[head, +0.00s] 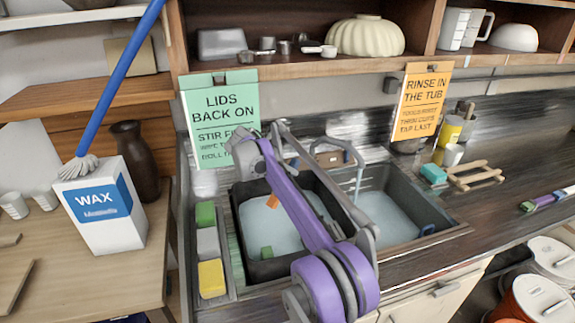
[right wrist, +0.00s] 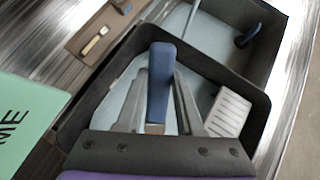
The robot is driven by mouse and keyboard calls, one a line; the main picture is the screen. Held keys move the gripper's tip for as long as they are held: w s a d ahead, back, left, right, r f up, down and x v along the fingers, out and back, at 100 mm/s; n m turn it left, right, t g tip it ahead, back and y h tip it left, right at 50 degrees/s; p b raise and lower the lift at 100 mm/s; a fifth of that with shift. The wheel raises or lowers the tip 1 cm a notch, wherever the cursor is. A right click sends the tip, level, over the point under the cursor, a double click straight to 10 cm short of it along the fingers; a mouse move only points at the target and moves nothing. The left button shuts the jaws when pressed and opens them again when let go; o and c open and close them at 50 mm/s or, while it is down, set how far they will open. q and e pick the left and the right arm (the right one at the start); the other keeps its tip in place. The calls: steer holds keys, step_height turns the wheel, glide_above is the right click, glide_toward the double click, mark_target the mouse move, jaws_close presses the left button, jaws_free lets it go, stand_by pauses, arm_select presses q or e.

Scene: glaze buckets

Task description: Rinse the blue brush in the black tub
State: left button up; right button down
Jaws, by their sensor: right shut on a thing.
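My right gripper (right wrist: 157,118) is shut on the blue brush (right wrist: 160,75) in the right wrist view, with the fingers on either side of its blue shaft. The brush shows over the black tub (right wrist: 258,118), which holds pale water. Its bristles do not show clearly, and I cannot tell whether it touches the water. In the head view the black tub (head: 243,232) stands in the left sink bay, partly hidden by my purple right arm. The held brush cannot be made out there. My left gripper is not in view.
A grey basin with water (head: 400,215) and a tap (head: 358,165) lies right of the tub. Orange (head: 273,201) and green (head: 267,252) pieces are in the tub. A blue-handled mop (head: 118,75) leans by the wax box (head: 100,225). A shelf (head: 300,62) overhangs the back.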

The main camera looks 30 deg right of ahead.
arm_select(q)
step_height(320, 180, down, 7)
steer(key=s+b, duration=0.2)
steer(key=b, duration=0.3)
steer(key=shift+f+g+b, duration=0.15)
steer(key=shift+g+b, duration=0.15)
arm_select(e)
step_height(320, 180, down, 13)
steer(key=shift+r, duration=0.2)
